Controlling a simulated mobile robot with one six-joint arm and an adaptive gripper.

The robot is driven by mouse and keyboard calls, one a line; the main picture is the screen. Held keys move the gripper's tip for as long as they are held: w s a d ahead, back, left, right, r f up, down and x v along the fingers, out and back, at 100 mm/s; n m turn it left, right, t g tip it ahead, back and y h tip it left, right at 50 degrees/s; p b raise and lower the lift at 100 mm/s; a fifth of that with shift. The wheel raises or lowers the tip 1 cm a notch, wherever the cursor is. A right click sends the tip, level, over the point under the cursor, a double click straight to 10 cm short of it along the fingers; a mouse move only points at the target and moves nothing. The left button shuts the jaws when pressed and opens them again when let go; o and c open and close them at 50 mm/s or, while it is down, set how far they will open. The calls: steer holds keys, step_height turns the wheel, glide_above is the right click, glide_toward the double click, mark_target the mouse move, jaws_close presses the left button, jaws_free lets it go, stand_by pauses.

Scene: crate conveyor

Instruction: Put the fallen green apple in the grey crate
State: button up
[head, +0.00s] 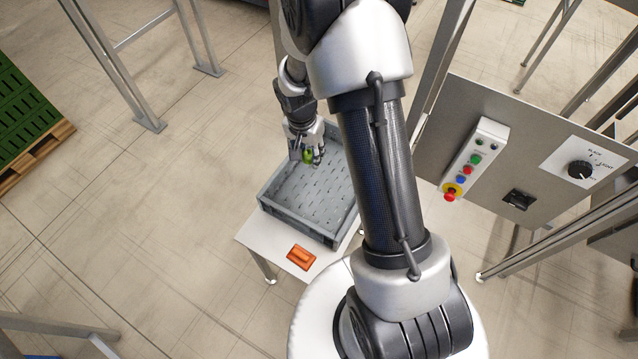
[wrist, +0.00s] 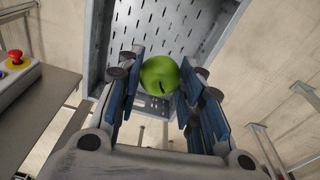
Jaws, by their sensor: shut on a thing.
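The green apple (wrist: 160,75) is between the blue-padded fingers of my gripper (wrist: 158,85), which is shut on it. In the head view the apple (head: 308,156) shows as a small green patch at my gripper (head: 308,158). The grey crate (head: 291,227) stands on a small white table, and its visible floor is bare. My gripper and the apple are over the far left part of the crate in the head view. In the wrist view the crate (wrist: 95,50) lies beyond the apple. I cannot tell the exact height above its floor. My arm hides the crate's right side.
An orange object (head: 301,257) lies on the white table (head: 262,239) in front of the crate. A control panel (head: 530,150) with buttons and a knob stands at the right. A green crate stack on a pallet (head: 40,150) is at far left. Open floor lies left of the table.

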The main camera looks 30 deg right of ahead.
step_height(320, 180, down, 5)
steer(key=d+m, duration=0.2)
steer(key=m, duration=0.1)
steer(key=b, duration=0.5)
glide_above(318, 200)
steer(key=f, duration=1.5)
steer(key=shift+a, duration=0.25)
steer(key=shift+f+b, duration=0.5)
steer(key=shift+f, duration=1.95)
steer(key=shift+f+b, duration=0.2)
steer(key=shift+b, duration=0.15)
steer(key=o, duration=0.9)
steer(key=shift+r, duration=0.15)
